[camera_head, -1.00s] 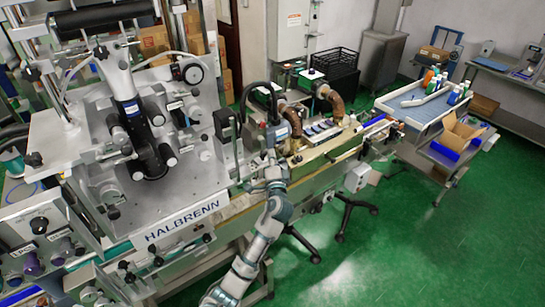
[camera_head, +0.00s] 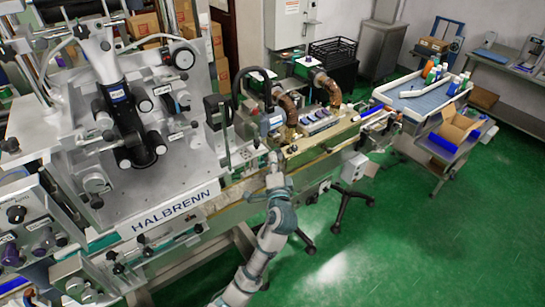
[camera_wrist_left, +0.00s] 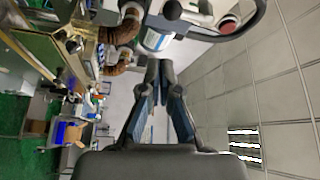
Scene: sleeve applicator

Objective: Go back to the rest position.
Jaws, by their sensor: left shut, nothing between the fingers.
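My left gripper (camera_head: 273,160) is at the front edge of the labelling machine (camera_head: 170,212), beside the conveyor, with its arm rising from the bottom of the head view. In the left wrist view its two fingers (camera_wrist_left: 160,72) meet at the tips, shut and empty. A white and grey cylinder with a blue label (camera_wrist_left: 157,40) shows just beyond the fingertips; whether they touch it I cannot tell. The matching dark unit with a blue label (camera_head: 272,122) stands behind the gripper in the head view. My right gripper is not in view.
The conveyor (camera_head: 325,150) runs right from the machine, with brown ribbed hoses (camera_head: 325,85) above it. A cart with a blue-grey top (camera_head: 425,103) and an open carton (camera_head: 460,128) stand at the right. The green floor (camera_head: 420,240) is clear at the lower right.

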